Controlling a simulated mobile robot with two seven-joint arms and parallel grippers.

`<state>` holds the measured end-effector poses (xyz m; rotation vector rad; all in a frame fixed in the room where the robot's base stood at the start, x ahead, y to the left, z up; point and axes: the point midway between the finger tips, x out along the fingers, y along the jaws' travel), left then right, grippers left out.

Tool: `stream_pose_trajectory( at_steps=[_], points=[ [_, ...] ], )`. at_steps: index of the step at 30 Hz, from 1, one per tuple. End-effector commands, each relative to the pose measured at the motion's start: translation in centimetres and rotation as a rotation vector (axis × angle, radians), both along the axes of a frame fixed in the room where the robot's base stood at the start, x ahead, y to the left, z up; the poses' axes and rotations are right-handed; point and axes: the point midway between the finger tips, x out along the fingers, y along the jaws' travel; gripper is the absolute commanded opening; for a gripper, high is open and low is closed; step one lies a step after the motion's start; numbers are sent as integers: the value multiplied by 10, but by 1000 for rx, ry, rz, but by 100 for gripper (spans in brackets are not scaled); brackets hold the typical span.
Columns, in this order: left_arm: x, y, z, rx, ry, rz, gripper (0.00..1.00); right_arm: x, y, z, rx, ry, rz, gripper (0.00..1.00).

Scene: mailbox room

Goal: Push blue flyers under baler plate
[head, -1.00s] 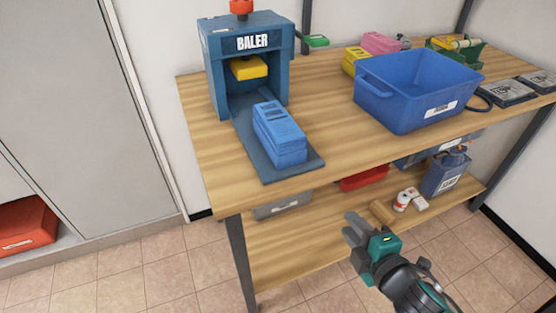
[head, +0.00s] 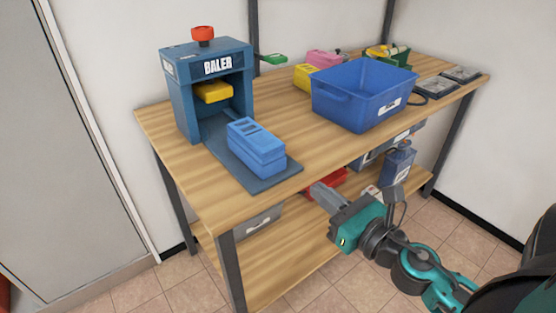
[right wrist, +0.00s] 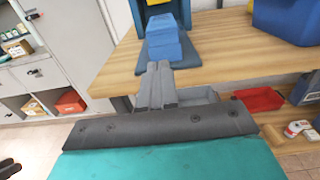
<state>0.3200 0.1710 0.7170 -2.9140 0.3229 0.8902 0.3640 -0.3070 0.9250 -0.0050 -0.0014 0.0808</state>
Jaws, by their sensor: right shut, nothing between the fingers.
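The blue flyers (head: 257,146) form a stacked block on the baler's flat blue tray (head: 275,178), in front of the baler (head: 207,95). The yellow plate (head: 214,92) is raised inside the baler's opening, behind the flyers. In the right wrist view the flyers (right wrist: 164,38) stand straight ahead of the fingers, with the tray's front edge between. My right gripper (head: 318,190) is shut and empty, in front of the table's front edge and apart from the flyers. My left gripper is not in view.
A large blue bin (head: 345,108) stands right of the baler on the wooden table (head: 240,205). Yellow and pink stacks lie behind it. A lower shelf (head: 290,255) holds a red tray (head: 327,181) and a blue jug (head: 398,165).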

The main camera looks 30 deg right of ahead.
Motion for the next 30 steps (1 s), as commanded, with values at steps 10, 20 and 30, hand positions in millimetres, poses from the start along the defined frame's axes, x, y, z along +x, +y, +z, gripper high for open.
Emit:
stream_pose_trajectory(
  at_steps=[10, 20, 30],
  points=[
    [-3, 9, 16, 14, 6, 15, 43, 53, 4, 4, 1, -2, -1, 0],
    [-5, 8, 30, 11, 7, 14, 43, 103, 8, 3, 4, -1, -2, 0],
    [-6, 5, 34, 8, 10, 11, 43, 129, 10, 1, 6, 1, -2, 0]
  ],
)
